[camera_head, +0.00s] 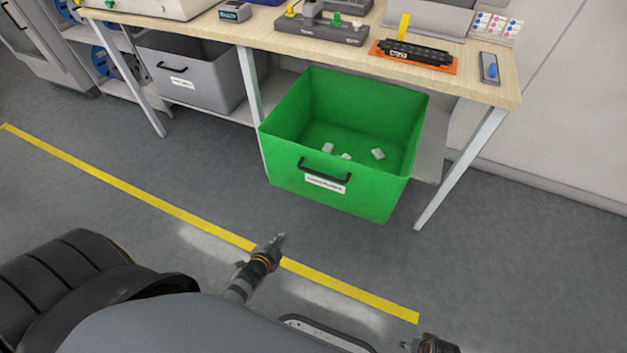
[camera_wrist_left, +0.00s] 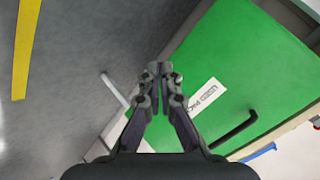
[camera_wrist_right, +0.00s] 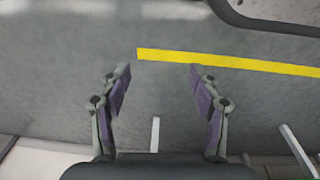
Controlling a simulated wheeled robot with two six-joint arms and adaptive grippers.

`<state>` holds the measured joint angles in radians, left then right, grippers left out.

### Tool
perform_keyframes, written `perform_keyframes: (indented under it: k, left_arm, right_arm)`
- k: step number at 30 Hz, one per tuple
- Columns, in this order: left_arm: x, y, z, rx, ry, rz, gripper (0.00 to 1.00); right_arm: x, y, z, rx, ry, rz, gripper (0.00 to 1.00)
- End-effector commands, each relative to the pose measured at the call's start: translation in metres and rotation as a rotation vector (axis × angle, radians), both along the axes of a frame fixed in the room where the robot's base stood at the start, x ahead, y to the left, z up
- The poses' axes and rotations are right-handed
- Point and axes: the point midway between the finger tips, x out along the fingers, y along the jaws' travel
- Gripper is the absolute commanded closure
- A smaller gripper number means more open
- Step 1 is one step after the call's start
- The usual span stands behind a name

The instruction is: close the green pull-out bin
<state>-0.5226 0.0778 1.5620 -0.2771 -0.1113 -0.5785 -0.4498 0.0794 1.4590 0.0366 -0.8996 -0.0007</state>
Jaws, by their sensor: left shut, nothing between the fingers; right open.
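The green pull-out bin (camera_head: 340,190) stands pulled out from under the workbench, with several small pale pieces on its floor. Its front has a black handle (camera_head: 324,168) and a white label (camera_head: 325,183). My left gripper (camera_head: 279,238) is shut and empty, in front of the bin and apart from it in the head view. In the left wrist view the green front (camera_wrist_left: 235,65), the label and the handle (camera_wrist_left: 235,133) lie beyond the fingertips. My right gripper (camera_wrist_right: 160,75) is open and empty over the floor; in the head view only part of it (camera_head: 430,344) shows at the bottom edge.
The wooden workbench (camera_head: 225,32) holds trays and devices above the bin. Its metal legs (camera_head: 462,165) stand either side of the bin. A grey bin (camera_head: 190,85) sits under the bench at left. A yellow floor line (camera_head: 150,199) crosses clear floor in front.

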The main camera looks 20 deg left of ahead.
Motion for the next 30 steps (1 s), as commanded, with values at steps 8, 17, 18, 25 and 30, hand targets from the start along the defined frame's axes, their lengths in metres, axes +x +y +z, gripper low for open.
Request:
perform_keyframes:
  k: [8,17,18,25,30]
  left_arm:
    - [0.060,-0.028,0.151,0.470,-0.504,-0.249,1.00]
    - [0.058,-0.034,0.209,0.599,-0.614,-0.274,1.00]
    - [0.059,-0.034,0.209,0.598,-0.613,-0.273,1.00]
    - [0.068,-0.034,0.211,0.597,-0.613,-0.272,1.00]
    - [0.079,-0.034,0.212,0.596,-0.613,-0.272,1.00]
  right_arm:
    - [0.034,0.021,0.030,0.032,-0.009,0.019,0.37]
    - [0.033,0.025,0.057,0.040,-0.003,0.026,0.37]
    - [0.034,0.025,0.057,0.039,-0.003,0.025,0.37]
    - [0.035,0.018,0.028,0.026,-0.006,0.017,0.37]
    - [0.030,0.010,-0.009,0.012,-0.011,0.010,0.37]
